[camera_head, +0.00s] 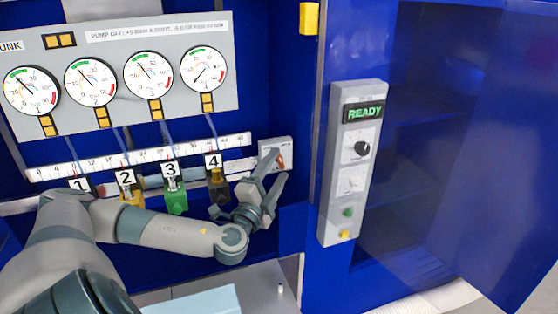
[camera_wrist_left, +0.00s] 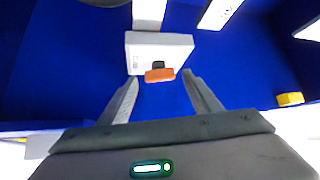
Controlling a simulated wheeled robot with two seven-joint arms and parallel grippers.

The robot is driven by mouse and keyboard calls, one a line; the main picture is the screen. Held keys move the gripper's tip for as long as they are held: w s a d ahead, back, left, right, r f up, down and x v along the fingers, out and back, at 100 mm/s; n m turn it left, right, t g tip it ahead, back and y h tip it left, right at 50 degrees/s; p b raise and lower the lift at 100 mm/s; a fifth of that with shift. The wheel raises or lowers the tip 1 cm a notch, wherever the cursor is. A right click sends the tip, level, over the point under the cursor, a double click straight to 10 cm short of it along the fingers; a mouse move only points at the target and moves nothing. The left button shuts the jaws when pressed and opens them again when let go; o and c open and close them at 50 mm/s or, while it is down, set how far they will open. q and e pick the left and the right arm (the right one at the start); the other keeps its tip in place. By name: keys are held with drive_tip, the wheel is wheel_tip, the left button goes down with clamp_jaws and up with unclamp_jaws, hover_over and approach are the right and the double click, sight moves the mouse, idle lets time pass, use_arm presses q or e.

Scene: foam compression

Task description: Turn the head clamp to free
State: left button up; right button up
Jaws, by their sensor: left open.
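The head clamp looks to be the small pale box (camera_head: 269,147) with an orange lever (camera_head: 282,161), on the blue wall right of the numbered stations. In the left wrist view, the box (camera_wrist_left: 158,50) is at the upper middle, and the orange lever (camera_wrist_left: 159,75) with a dark piece above it sits at its lower edge. My left gripper (camera_head: 273,169) is open and in front of the box, its fingers pointing at it. In the wrist view the lever lies between the two fingertips; I cannot tell whether they touch it. The right gripper is not in view.
Four gauges on a grey panel (camera_head: 120,118) hang above stations numbered 1 to 4, including a green clamp (camera_head: 174,199). A control box (camera_head: 353,165) reading READY is at the right. A pale blue block (camera_head: 205,301) lies low on the grey plate (camera_head: 265,285).

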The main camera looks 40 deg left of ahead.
use_arm(q)
drive_tip(key=shift+x, duration=0.9)
drive_tip(key=c, duration=1.1)
drive_tip(key=shift+o, duration=0.3)
drive_tip(key=shift+p, duration=0.35)
